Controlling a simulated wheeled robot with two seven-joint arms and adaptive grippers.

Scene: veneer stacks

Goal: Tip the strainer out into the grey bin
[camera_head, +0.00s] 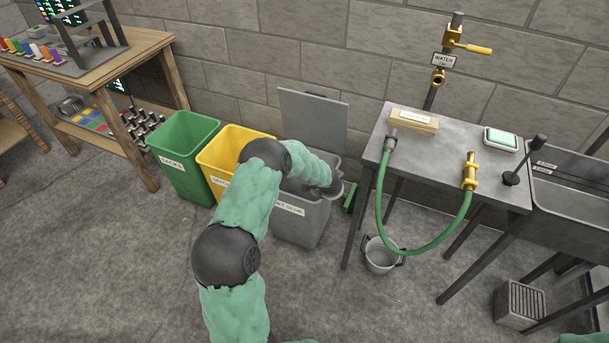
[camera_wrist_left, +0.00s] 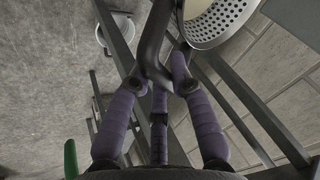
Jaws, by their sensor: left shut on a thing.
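The grey bin (camera_head: 296,228) stands against the wall with its lid (camera_head: 312,120) raised. My left arm reaches across its front, with the left gripper (camera_head: 334,188) at the bin's right rim; the arm partly hides the bin's mouth. In the left wrist view my left gripper (camera_wrist_left: 160,82) is shut on the dark handle of the strainer (camera_wrist_left: 216,20). The strainer's pale perforated bowl is cut off by the top edge, so its full contents cannot be seen. In the head view the strainer is too small and covered to judge its tilt. My right gripper is out of view.
A yellow bin (camera_head: 220,155) and a green bin (camera_head: 183,160) stand left of the grey one. A metal table (camera_head: 440,165) with a looping green hose (camera_head: 425,250) is on the right, and a small bucket (camera_head: 380,256) is on the floor. Open floor lies in front.

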